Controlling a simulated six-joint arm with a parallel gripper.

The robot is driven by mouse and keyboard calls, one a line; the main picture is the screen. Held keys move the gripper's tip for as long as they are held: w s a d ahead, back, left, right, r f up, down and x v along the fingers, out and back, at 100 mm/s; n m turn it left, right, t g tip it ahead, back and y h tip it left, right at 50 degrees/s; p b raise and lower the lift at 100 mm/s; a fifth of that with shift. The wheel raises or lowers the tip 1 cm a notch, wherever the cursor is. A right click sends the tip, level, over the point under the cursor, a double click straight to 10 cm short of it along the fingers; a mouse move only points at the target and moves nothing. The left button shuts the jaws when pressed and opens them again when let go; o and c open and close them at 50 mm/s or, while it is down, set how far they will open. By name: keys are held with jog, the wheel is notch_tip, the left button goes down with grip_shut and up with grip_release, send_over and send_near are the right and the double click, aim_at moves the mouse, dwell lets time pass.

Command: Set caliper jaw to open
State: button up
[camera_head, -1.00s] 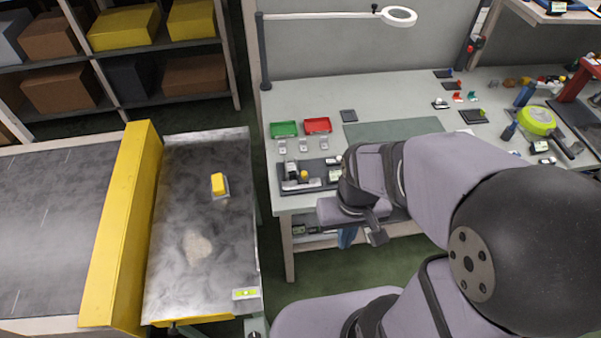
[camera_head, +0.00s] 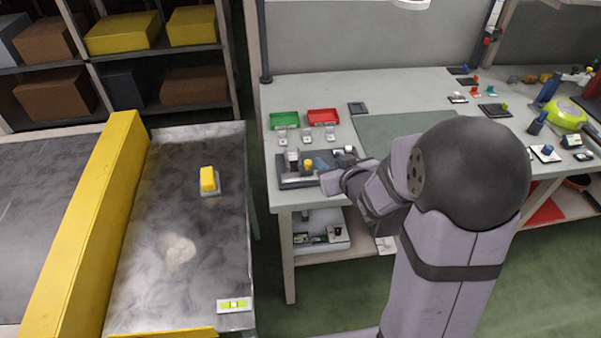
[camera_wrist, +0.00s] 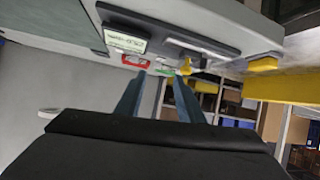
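The caliper device is a dark plate (camera_head: 288,184) at the front left of the workbench, with a grey upright part (camera_head: 292,157) and a yellow knob (camera_head: 308,164). In the wrist view the plate (camera_wrist: 165,30) crosses the top, carrying a pale label or display (camera_wrist: 125,40), a grey metal bar and the yellow knob (camera_wrist: 185,68). I cannot tell how far the jaw stands open. My gripper (camera_head: 322,163) is at the plate, just right of the knob. In the wrist view its two blue fingers (camera_wrist: 158,78) are apart with nothing seen between them.
A green tray (camera_head: 285,120) and a red tray (camera_head: 323,116) lie behind the device, with small grey pieces before them. A green mat (camera_head: 375,128) lies right of the device.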

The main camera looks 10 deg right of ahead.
aim_at(300, 159)
jog(key=w+a+f+n+t+y+b, duration=0.1)
jog(key=w+a+f+t+y+b, duration=0.1)
jog(key=b, duration=0.3)
jog(key=shift+w+a+f+t+y, duration=0.15)
jog(key=shift+w+a+t+y, duration=0.15)
jog(key=shift+t+y, duration=0.2)
jog(key=a+t+y+b, duration=0.1)
jog(key=b, duration=0.1)
jog(key=shift+a+n+y+b, duration=0.1)
jog(key=shift+n+y+b, duration=0.25)
jog(key=shift+n+y, duration=0.05)
jog(key=shift+s+f+y+b, duration=0.3)
jog(key=shift+s+f+b, duration=0.4)
jog(key=shift+s+f, duration=0.05)
jog(key=shift+w+a, duration=0.1)
jog(key=shift+p+x, duration=0.45)
jog(key=shift+x, duration=3.1)
jog(key=shift+r, duration=0.1)
grip_shut()
